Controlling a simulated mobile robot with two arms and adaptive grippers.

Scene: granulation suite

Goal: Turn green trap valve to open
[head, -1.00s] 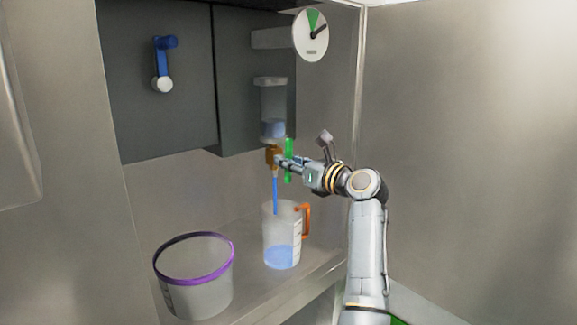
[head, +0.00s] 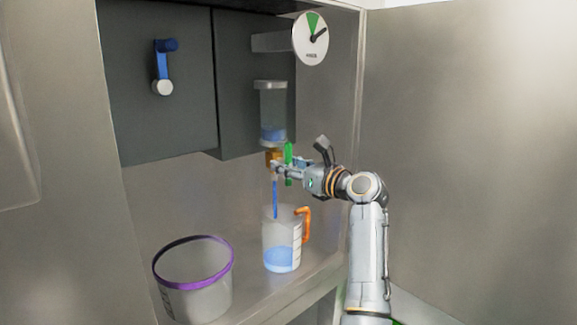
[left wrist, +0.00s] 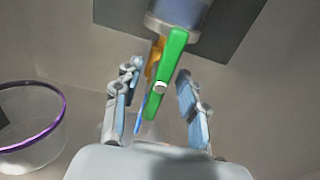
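The green trap valve handle (head: 289,168) stands nearly upright beside the brass valve body (head: 273,157), under a clear trap jar (head: 272,108) with blue liquid low in it. A thin blue stream (head: 275,198) runs down from the valve into the jug. My left gripper (head: 278,169) is at the handle. In the left wrist view, the green handle (left wrist: 168,75) runs lengthwise between the spread fingers of my left gripper (left wrist: 159,73), with a visible gap on each side. My right gripper is not in view.
A clear jug (head: 281,235) with an orange handle holds blue liquid below the valve. A purple-rimmed bucket (head: 195,292) stands to its left. A round gauge (head: 310,40) and a blue lever (head: 162,68) are above. The right wall is bare.

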